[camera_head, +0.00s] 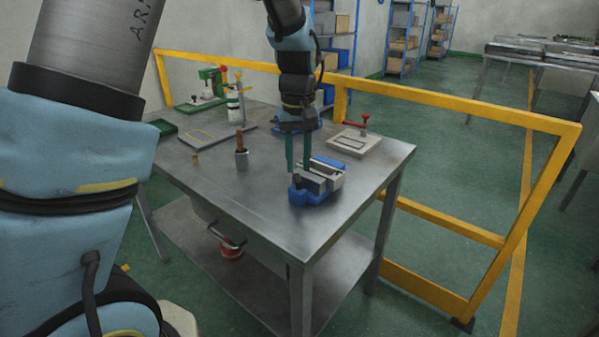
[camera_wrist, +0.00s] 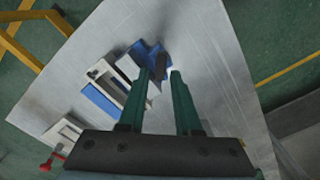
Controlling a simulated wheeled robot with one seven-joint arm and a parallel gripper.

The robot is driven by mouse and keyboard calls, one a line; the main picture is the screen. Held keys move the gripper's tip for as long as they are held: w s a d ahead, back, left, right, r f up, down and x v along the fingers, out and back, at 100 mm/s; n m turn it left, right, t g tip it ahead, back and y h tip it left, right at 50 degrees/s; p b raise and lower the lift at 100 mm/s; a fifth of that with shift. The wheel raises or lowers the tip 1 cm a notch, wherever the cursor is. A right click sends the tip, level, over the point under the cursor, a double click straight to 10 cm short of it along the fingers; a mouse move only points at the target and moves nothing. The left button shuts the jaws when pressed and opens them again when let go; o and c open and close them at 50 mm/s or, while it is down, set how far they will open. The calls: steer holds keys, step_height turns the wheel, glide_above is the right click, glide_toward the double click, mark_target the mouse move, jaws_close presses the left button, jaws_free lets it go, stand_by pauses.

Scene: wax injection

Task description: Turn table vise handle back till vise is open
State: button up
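The table vise (camera_head: 326,182), blue and grey, sits on the metal table near its right front edge. It also shows in the wrist view (camera_wrist: 101,98), left of the fingers, with a dark strip between its pale blocks. My gripper (camera_head: 298,166) is above the vise, pointing down. In the wrist view its two green fingers (camera_wrist: 159,73) are apart. A dark piece, seemingly the vise handle (camera_wrist: 158,70), shows between the fingertips near the vise's blue end. I cannot tell whether a finger touches it. In the head view my gripper partly hides the vise.
A yellow rail (camera_head: 450,112) runs behind and right. The front tabletop is clear.

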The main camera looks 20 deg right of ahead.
mark_target(298, 177)
steer(key=shift+f, duration=1.9)
steer(key=shift+w, duration=0.1)
steer(key=shift+c, duration=0.4)
jaws_close()
